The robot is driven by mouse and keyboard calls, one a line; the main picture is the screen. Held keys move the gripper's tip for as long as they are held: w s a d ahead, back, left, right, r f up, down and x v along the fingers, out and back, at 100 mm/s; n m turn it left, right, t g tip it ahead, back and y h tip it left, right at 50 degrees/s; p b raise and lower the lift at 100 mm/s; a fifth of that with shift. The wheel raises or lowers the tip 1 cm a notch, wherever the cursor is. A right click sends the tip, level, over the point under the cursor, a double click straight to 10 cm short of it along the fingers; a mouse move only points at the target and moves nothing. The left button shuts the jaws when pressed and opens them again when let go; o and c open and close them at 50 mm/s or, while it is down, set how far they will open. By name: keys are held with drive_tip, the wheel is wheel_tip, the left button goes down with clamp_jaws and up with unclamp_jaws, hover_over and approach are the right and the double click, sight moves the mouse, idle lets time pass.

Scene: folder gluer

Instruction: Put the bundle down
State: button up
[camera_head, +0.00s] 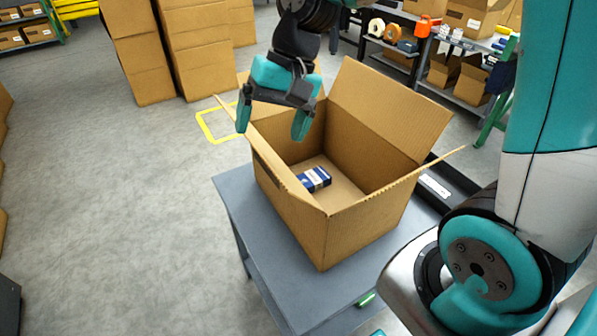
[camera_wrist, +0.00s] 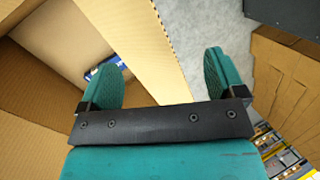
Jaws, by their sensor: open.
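The bundle, a blue and white packet (camera_head: 314,179), lies on the floor of an open cardboard box (camera_head: 345,222). Part of its blue side also shows in the wrist view (camera_wrist: 92,72), partly hidden behind a finger. My gripper (camera_head: 272,122) is open and empty above the box's far left side. In the wrist view my gripper (camera_wrist: 165,75) has its fingers wide apart. One finger is over the box's inside and the other is over the floor outside, with a box flap (camera_wrist: 150,45) between and beyond them.
The box stands on a grey table (camera_head: 262,235) with its flaps spread. Tall stacks of cardboard (camera_head: 190,50) stand behind on the left. Shelves with tape rolls and cartons (camera_head: 455,75) are at the back right.

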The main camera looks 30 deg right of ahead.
drive_tip(key=s+a+r+n, duration=0.1)
drive_tip(key=s+a+n, duration=0.1)
drive_tip(key=s+n, duration=0.3)
drive_tip(key=s+a+r+n, duration=0.2)
drive_tip(key=s+n, duration=0.2)
drive_tip(key=s, duration=0.6)
drive_tip(key=shift+s+a+n, duration=0.2)
drive_tip(key=shift+a+n, duration=0.05)
drive_tip(key=shift+n, duration=0.15)
drive_tip(key=shift+r, duration=0.1)
